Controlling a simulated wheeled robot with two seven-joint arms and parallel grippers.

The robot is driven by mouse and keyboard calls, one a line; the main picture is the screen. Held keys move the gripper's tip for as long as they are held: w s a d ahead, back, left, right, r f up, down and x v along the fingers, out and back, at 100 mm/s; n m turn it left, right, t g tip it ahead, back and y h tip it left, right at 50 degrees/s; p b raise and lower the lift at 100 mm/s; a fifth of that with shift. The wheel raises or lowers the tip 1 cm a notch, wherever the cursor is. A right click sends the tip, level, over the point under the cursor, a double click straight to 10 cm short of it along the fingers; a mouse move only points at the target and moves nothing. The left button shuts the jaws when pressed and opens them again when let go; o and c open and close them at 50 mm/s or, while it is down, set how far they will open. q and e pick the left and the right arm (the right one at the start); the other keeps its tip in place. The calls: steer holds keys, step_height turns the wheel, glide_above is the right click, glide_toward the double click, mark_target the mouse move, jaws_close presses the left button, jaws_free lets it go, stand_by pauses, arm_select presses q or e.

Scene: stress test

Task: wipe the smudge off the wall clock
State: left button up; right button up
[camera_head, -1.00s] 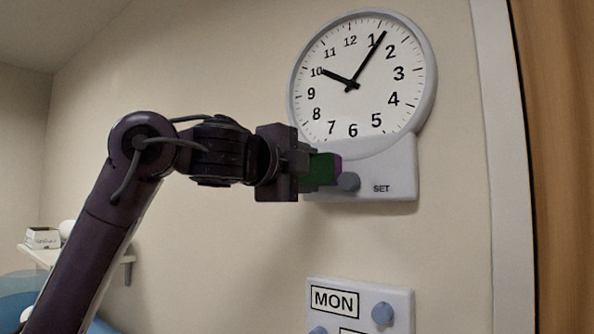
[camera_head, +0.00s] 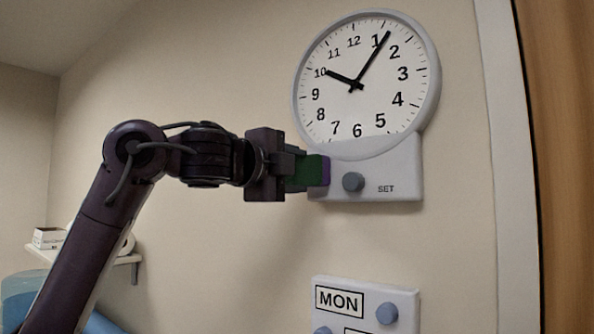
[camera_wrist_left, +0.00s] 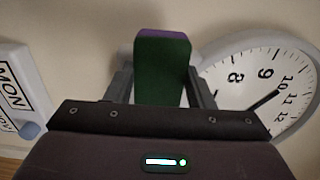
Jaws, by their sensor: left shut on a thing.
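The white wall clock (camera_head: 335,110) hangs on the wall, its hands near ten and one. Below its face is a panel with a grey knob (camera_head: 353,182) and the word SET. I make out no smudge on the clock face. My left gripper (camera_head: 300,170) is shut on a green and purple block (camera_head: 314,170), which looks like a sponge. The block is at the panel's left edge, left of the knob; I cannot tell whether it touches. In the left wrist view the block (camera_wrist_left: 162,72) is between the fingers, with the clock (camera_wrist_left: 250,62) to the right. My right gripper is out of view.
A white panel marked MON (camera_head: 366,308) with grey-blue knobs is on the wall below the clock. A white door frame (camera_head: 503,150) and brown wood are at the right. A small shelf (camera_head: 125,259) with a box (camera_head: 49,238) is at the lower left.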

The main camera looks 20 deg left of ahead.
arm_select(q)
steer(key=shift+s+a+b, duration=0.1)
steer(key=shift+s+b, duration=0.25)
steer(key=shift+s, duration=0.35)
steer(key=b+v, duration=0.1)
steer(key=v, duration=0.3)
steer(key=shift+s+a, duration=0.15)
steer(key=shift+s, duration=0.1)
steer(key=shift+s+b, duration=0.1)
steer(key=shift+b, duration=0.2)
steer(key=v, duration=0.3)
steer(key=shift+r+b, duration=0.1)
steer(key=shift+b, duration=0.2)
